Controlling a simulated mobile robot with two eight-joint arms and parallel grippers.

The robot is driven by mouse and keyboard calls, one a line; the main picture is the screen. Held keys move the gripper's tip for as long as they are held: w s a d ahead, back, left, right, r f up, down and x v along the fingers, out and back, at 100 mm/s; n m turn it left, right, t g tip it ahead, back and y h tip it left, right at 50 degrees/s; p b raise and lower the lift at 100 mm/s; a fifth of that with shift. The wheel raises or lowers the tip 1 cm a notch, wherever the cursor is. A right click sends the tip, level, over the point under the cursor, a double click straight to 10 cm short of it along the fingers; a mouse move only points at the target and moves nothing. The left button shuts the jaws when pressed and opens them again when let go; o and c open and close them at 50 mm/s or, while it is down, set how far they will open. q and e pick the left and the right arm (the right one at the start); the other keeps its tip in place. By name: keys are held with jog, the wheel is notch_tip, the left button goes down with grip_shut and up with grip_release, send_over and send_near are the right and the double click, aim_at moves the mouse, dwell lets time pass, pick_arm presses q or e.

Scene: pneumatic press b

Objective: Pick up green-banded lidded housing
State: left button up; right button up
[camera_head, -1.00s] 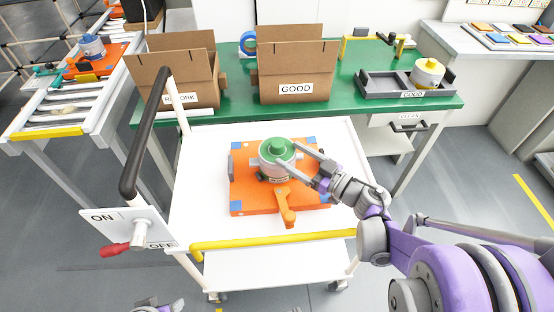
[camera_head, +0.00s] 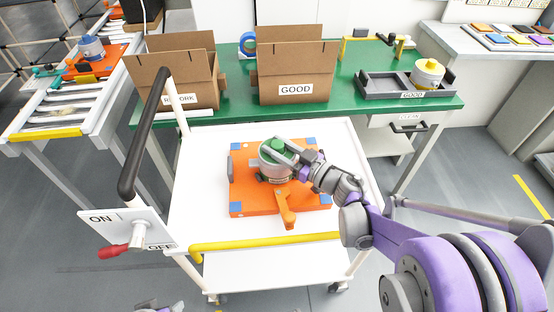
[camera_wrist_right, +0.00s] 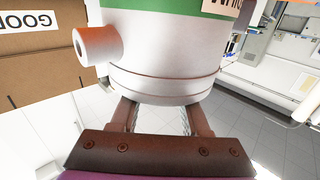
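The green-banded lidded housing (camera_head: 268,163) is a grey-white cylinder with a green lid and knob. It stands upright in the orange fixture (camera_head: 245,205) on the white cart. My right gripper (camera_head: 279,154) reaches in from the right, with its fingers at the housing's top and near side. In the right wrist view the housing (camera_wrist_right: 165,70) fills the upper middle, with a side stub and green band. The two fingers (camera_wrist_right: 160,118) stand apart below it, and their tips are hidden behind it. Only a sliver of my left arm's end shows at the bottom edge; its fingers are hidden.
The orange fixture has a lever (camera_head: 286,208) in front. A yellow cart handle (camera_head: 265,241) and an ON/OFF switch panel (camera_head: 125,228) are near. Behind, a green table (camera_head: 235,112) holds a REWORK box (camera_head: 180,85), a GOOD box (camera_head: 295,85) and a grey tray (camera_head: 375,90).

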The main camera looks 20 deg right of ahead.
grip_shut()
dwell(0.9)
